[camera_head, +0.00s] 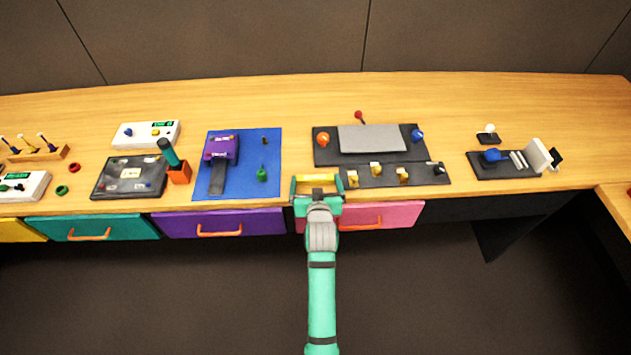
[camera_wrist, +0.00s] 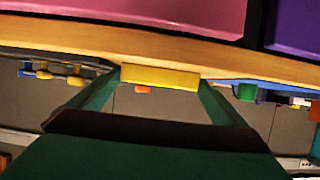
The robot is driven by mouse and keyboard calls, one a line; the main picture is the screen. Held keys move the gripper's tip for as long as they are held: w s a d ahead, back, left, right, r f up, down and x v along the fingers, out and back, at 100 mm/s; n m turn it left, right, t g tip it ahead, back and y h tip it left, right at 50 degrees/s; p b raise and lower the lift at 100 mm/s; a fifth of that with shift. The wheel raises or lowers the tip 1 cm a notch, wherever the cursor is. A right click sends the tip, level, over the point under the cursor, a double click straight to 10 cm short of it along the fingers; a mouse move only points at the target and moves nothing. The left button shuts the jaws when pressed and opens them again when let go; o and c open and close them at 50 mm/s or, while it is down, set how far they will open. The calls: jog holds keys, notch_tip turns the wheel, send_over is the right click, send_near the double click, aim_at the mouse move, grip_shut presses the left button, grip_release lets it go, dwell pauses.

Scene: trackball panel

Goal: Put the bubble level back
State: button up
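The bubble level is a yellow bar (camera_head: 317,178) held crosswise between the fingertips of my gripper (camera_head: 317,186), near the front edge of the table. In the wrist view the yellow bar (camera_wrist: 160,76) spans the gap between the two green fingers of my gripper (camera_wrist: 160,82) and appears to touch both. My gripper is shut on it. The bar is in front of the gap between the blue mat and the dark panel. Its vial is too small to make out.
The dark trackball panel (camera_head: 325,155) with knobs stands to the right, with a strip of yellow switches (camera_head: 403,175) in front. A blue mat (camera_head: 262,150) with a purple device (camera_head: 221,147) lies left. Drawers, including a pink one (camera_head: 395,217), line the front below. The back of the table is mostly clear.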

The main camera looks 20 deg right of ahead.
jog(key=shift+r, duration=0.2)
jog(key=s+a+r+n+y, duration=0.1)
jog(key=s+a, duration=0.5)
jog(key=s, duration=0.8)
jog(key=s+a+r+n+t+y, duration=0.1)
jog(key=s+a, duration=0.6)
jog(key=s, duration=0.8)
jog(key=s+a+r+n+t+y, duration=0.1)
jog(key=s+a, duration=0.6)
jog(key=s, duration=0.8)
jog(key=shift+r+y, duration=0.35)
jog(key=shift+y, duration=0.05)
jog(key=shift+s, duration=0.1)
